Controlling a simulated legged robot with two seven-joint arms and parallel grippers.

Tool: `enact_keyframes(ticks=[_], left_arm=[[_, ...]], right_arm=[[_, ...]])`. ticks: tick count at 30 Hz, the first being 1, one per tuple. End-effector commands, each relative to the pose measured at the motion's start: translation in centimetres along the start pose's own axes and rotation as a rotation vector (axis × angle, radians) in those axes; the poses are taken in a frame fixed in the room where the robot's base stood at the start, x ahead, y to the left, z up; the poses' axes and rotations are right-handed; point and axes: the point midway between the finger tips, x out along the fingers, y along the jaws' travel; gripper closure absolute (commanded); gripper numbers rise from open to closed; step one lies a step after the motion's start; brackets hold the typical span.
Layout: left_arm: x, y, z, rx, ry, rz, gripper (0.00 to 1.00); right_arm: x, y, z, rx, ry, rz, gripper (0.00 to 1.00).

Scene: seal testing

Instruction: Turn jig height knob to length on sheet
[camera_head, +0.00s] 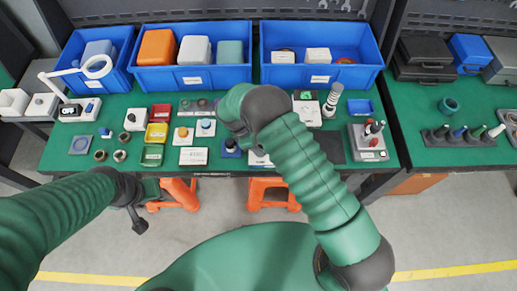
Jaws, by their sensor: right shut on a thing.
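My right gripper (241,140) reaches down over the middle front of the green bench, and my wrist and forearm cover most of it. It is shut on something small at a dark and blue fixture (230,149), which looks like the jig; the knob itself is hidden.
Blue bins (194,81) line the back of the green bench (225,103). Red, yellow and green trays (157,133) and small button boxes (181,136) stand left of my right gripper. A grey box with red-topped levers (369,143) stands at the right. Orange stools (273,194) are below.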

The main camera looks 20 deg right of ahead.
Motion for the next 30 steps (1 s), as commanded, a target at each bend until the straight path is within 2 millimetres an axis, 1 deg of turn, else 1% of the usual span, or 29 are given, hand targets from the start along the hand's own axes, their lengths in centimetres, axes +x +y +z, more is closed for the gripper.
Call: enact_keyframes(ticks=[1,9,24,25,29,30], left_arm=[[0.42,0.00,0.10,0.000,0.000,0.000,0.64],[0.97,0.00,0.23,0.000,0.000,0.000,0.64],[1.01,0.00,0.24,0.000,0.000,0.000,0.64],[1.01,0.00,0.24,0.000,0.000,0.000,0.64],[1.02,0.00,0.24,0.000,0.000,0.000,0.64],[1.02,0.00,0.24,0.000,0.000,0.000,0.64]], right_arm=[[-0.06,0.46,0.03,0.023,0.003,0.001,1.00],[-0.22,0.47,0.15,0.104,0.006,-0.033,1.00],[-0.35,0.49,0.17,0.118,0.007,-0.038,1.00],[-0.35,0.50,0.16,0.118,0.007,-0.038,0.62],[-0.29,0.44,0.13,0.118,0.007,-0.039,0.45],[-0.27,0.43,0.13,0.117,0.007,-0.040,0.44]])
